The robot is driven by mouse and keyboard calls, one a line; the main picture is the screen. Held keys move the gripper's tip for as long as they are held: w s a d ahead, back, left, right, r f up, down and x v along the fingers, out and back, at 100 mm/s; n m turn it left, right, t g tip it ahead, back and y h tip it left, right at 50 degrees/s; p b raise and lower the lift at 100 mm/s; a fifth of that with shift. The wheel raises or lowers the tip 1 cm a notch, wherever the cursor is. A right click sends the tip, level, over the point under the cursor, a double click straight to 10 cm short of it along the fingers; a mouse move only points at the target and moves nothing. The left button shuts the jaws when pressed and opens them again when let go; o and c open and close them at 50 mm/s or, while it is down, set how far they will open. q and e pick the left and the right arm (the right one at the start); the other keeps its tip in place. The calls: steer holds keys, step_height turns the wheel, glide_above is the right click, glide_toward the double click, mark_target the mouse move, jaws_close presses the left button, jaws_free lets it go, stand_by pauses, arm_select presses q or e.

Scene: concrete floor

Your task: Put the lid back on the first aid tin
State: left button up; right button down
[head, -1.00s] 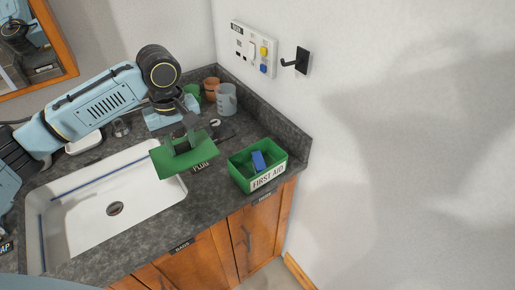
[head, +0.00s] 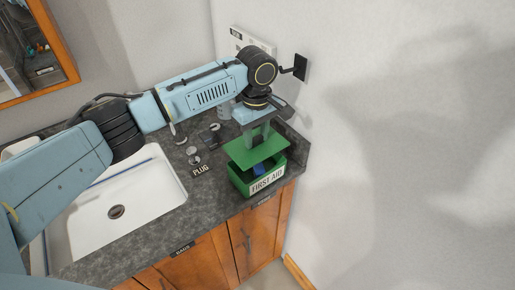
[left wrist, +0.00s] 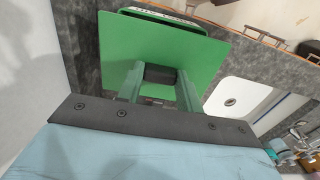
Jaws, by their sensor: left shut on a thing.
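The green first aid tin (head: 265,184) stands on the counter's right end, with a white "FIRST AID" label on its front. A blue item (head: 258,169) shows inside it. My left gripper (head: 257,142) is shut on the dark handle of the flat green lid (head: 243,155) and holds it above the tin, with a gap at the front. In the left wrist view the lid (left wrist: 117,52) covers most of the tin (left wrist: 165,14), and the gripper (left wrist: 160,75) pinches the dark handle block. My right gripper is not in view.
The white sink basin (head: 140,200) lies left of the tin in the dark counter (head: 212,190). A "PLUG" label (head: 201,170) and small dark items sit between them. A wall panel (head: 240,38) and a black hook (head: 300,67) are behind my arm.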

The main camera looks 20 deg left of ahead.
mark_target(256, 144)
arm_select(q)
step_height(256, 144, down, 5)
steer(key=shift+f, duration=0.3)
steer(key=shift+f, duration=0.2)
steer(key=o, duration=1)
steer(key=shift+f, duration=0.1)
steer(key=shift+w+r, duration=0.1)
steer(key=shift+r, duration=0.2)
step_height(256, 144, up, 12)
